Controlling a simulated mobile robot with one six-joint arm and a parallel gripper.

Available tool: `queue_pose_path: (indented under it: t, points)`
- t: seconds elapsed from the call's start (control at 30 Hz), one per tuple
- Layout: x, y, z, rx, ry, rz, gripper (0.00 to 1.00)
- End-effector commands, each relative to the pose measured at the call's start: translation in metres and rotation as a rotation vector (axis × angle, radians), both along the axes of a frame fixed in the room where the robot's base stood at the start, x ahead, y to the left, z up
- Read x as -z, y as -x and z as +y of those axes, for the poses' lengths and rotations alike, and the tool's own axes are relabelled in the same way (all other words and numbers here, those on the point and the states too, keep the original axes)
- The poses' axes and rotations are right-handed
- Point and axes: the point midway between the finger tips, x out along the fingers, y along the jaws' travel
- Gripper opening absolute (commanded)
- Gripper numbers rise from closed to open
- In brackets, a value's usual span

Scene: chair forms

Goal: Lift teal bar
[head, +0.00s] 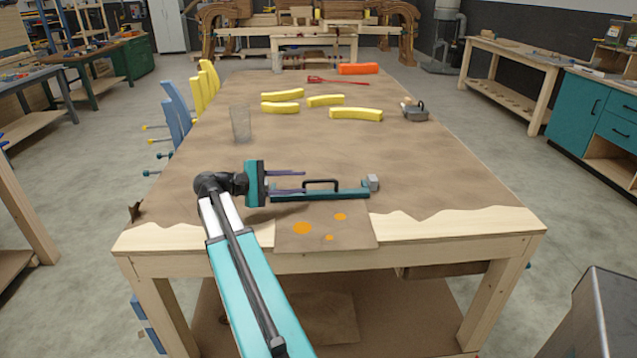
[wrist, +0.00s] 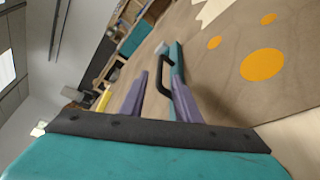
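The teal bar (head: 340,196) lies on the near part of the workbench, with a black handle (head: 321,181) on it and a grey block (head: 373,182) at its right end. My gripper (head: 304,181) is open, its two purple fingers pointing right along the bar. The fingertips are close to the handle's left end. In the wrist view the handle (wrist: 164,72) shows between the fingers, nearer the right one, and the teal bar (wrist: 177,52) runs on past the right finger. I see no finger closed on either. I cannot tell whether a finger touches the bar.
A board with orange spots (head: 350,237) lies at the front edge. A clear cup (head: 240,122) stands behind my gripper. Several yellow curved pieces (head: 356,114), a red-orange block (head: 358,69) and a grey tool (head: 415,111) lie farther back.

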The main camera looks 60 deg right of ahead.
Motion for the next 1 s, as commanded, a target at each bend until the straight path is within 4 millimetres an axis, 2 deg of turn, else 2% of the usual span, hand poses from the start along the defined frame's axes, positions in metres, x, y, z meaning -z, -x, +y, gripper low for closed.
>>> queue_pose_path:
  t: [0.3,0.5,0.7,1.0]
  points:
    - [0.009,0.027,-0.038,0.004,0.000,0.000,0.29]
    - [0.014,0.040,-0.056,0.004,-0.001,0.000,0.29]
    - [0.017,0.046,-0.065,0.001,0.000,0.000,0.29]
    - [0.017,0.047,-0.066,0.002,0.000,0.000,0.29]
